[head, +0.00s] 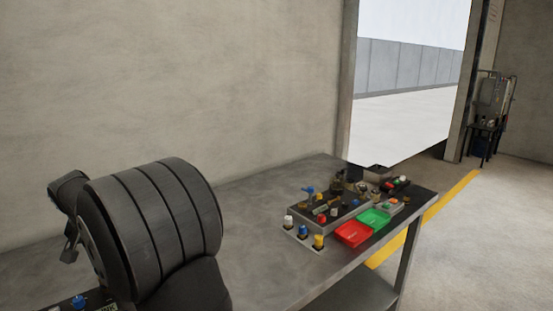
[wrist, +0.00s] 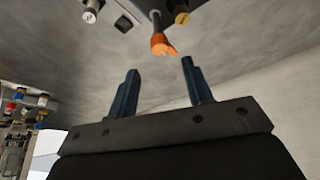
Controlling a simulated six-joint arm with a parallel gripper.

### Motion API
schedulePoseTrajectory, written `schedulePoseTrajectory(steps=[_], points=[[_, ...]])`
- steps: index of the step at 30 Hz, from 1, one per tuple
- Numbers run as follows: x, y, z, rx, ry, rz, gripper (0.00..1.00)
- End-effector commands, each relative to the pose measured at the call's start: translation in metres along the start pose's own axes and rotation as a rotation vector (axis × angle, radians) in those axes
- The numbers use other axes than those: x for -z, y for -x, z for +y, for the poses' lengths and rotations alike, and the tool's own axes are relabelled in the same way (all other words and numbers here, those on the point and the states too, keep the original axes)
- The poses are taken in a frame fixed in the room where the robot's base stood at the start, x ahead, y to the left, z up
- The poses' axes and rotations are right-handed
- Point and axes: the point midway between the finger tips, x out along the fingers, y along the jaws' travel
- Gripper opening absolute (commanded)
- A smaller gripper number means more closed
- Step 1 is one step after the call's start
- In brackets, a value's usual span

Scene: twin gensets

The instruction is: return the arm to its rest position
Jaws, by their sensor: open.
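My gripper (wrist: 157,72) shows in the wrist view with its two blue fingers spread apart and nothing between them. An orange-tipped part (wrist: 160,44) shows just past the fingertips, between them in the picture; a gap to the fingers seems to remain, but I cannot tell how far off it is. In the head view my dark ringed arm fills the lower left, over the near end of the bench. The fingers cannot be made out there.
A metal bench (head: 258,215) runs along the wall. On its far end stand a control panel (head: 340,214) with coloured knobs, a red tray (head: 353,234) and a green tray (head: 374,218). A blue knob (head: 79,301) shows below my arm. The bench middle is clear.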

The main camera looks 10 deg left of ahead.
Motion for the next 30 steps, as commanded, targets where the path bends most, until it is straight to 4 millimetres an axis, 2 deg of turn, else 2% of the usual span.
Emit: schedulePoseTrajectory(steps=[1, 6, 12, 25, 30], points=[[-0.001, -0.011, 0.001, -0.002, 0.0, -0.003, 0.46], [0.0, -0.041, 0.0, -0.001, 0.0, -0.002, 0.46], [0.0, -0.061, 0.0, -0.001, 0.0, -0.001, 0.46], [0.0, -0.066, 0.0, 0.001, 0.001, 0.0, 0.46], [0.0, -0.058, 0.0, 0.001, 0.0, 0.002, 0.46]])
